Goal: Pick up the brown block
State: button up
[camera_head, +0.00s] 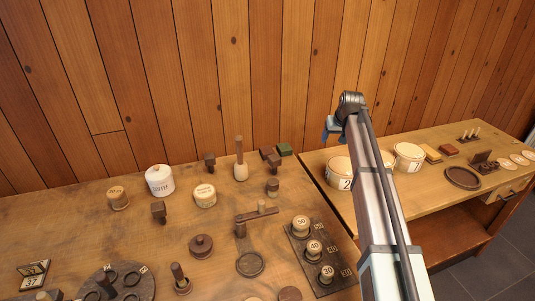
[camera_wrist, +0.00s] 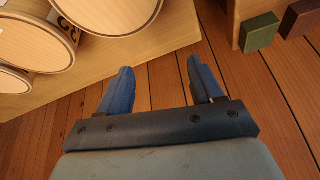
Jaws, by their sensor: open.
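A reddish-brown block (camera_head: 448,149) lies on the right bench beside a yellow block (camera_head: 432,154). A darker brown block (camera_head: 274,160) sits at the back of the left bench, close to a green block (camera_head: 284,149). In the wrist view a brown block (camera_wrist: 302,18) shows at the upper right edge, next to the green block (camera_wrist: 260,32). I cannot tell which brown block is meant. My gripper (camera_head: 331,128) has blue fingers and is raised above the gap between the benches, near the wall. In the wrist view my gripper (camera_wrist: 160,67) is open, with nothing between its fingers.
White tubs, one marked 2 (camera_head: 339,172) and another (camera_head: 408,156), stand on the right bench near my arm. A dark round tray (camera_head: 463,178) lies farther right. The left bench (camera_head: 110,235) holds turned pieces and a dark numbered board (camera_head: 307,263). The plank wall closes the back.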

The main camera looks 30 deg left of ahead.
jog(key=s+a+r+n+g, duration=0.1)
jog(key=s+a+r+n, duration=0.1)
jog(key=s+a, duration=0.6)
jog(key=s+a+r+n, duration=0.1)
jog(key=s+a+r, duration=0.25)
jog(key=a, duration=0.75)
send_over(267, 150)
jog(key=s+d, duration=0.2)
notch_tip(267, 150, down, 9)
jog(key=shift+w+d+r, duration=0.1)
jog(key=shift+r, duration=0.1)
jog(key=shift+a+x, duration=0.15)
jog(key=shift+x, duration=1.1)
jog(key=shift+a+x, duration=0.2)
jog(key=shift+x, duration=1.1)
jog(key=shift+r, duration=0.15)
jog(key=c, duration=0.8)
